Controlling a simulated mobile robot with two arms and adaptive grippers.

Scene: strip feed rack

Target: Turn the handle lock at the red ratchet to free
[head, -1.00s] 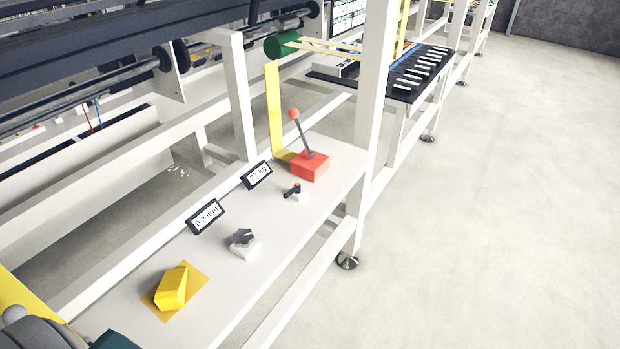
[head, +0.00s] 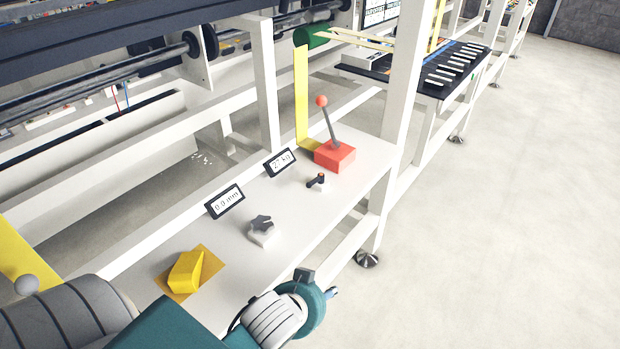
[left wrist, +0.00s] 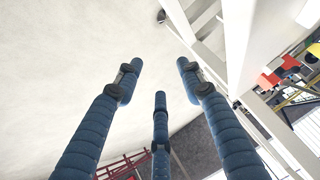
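The handle lock (head: 317,181) is a small dark lever on a white base, on the white shelf just in front of the red ratchet (head: 334,156). The ratchet is a red block with a grey lever tilted left and a red ball on top. My left gripper (head: 333,293) is beyond the shelf's front edge, low in the head view, apart from the lock; its fingers are mostly hidden there. In the left wrist view its blue fingers (left wrist: 160,75) are spread with nothing between them. I cannot make out the lock in that view. My right gripper is not in view.
A grey star knob (head: 262,228) and a yellow block (head: 186,271) stand on the shelf. Two small displays (head: 225,201) line its back edge. A yellow upright plate (head: 301,100) and a white post (head: 402,110) stand near the ratchet. The floor at right is clear.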

